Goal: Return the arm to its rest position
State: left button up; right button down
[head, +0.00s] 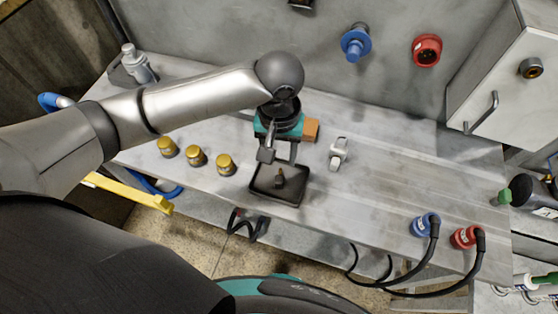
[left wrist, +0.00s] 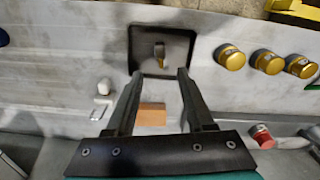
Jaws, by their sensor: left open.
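My left arm (head: 190,98) comes in from the left and reaches over the workbench (head: 375,180). My left gripper (head: 280,156) is open and empty, pointing down above a black tray (head: 293,190). In the left wrist view the two fingers of the left gripper (left wrist: 158,74) stand apart with nothing between their tips. A small dark and brass-coloured part (head: 280,178) stands in the tray, beyond the fingertips; it also shows in the left wrist view (left wrist: 160,55). My right gripper is not in view.
Several gold-capped cylinders (head: 196,156) stand left of the tray. An orange-brown block (head: 311,130) and a white clamp-like piece (head: 339,153) lie behind and right. Blue (head: 425,225) and red (head: 466,236) cabled plugs sit at the bench's front right. Bare bench lies between.

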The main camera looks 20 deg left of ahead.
pick_arm(q)
jog(key=shift+r, duration=0.8)
jog(key=s+d+f+m+t+h, duration=0.1)
jog(key=s+d+m+t+h, duration=0.1)
jog(key=s+d+m+h, duration=0.3)
jog(key=s+a+f+n+t+y, duration=0.1)
jog(key=s+a+f+y, duration=0.1)
jog(key=s+a, duration=0.3)
jog(key=s+a+f+y, duration=0.2)
jog(key=a+y, duration=0.1)
jog(key=a, duration=0.4)
notch_tip(320, 180, down, 24)
jog(key=s+b, duration=0.2)
jog(key=b, duration=0.2)
jog(key=s+a+f+g+b, duration=0.1)
jog(key=s+f+b, duration=0.1)
jog(key=s+f, duration=0.5)
jog(key=s+a+f+g+b, duration=0.1)
jog(key=s+f+b, duration=0.2)
jog(key=s+f, duration=0.5)
notch_tip(320, 180, down, 5)
jog(key=shift+f, duration=0.1)
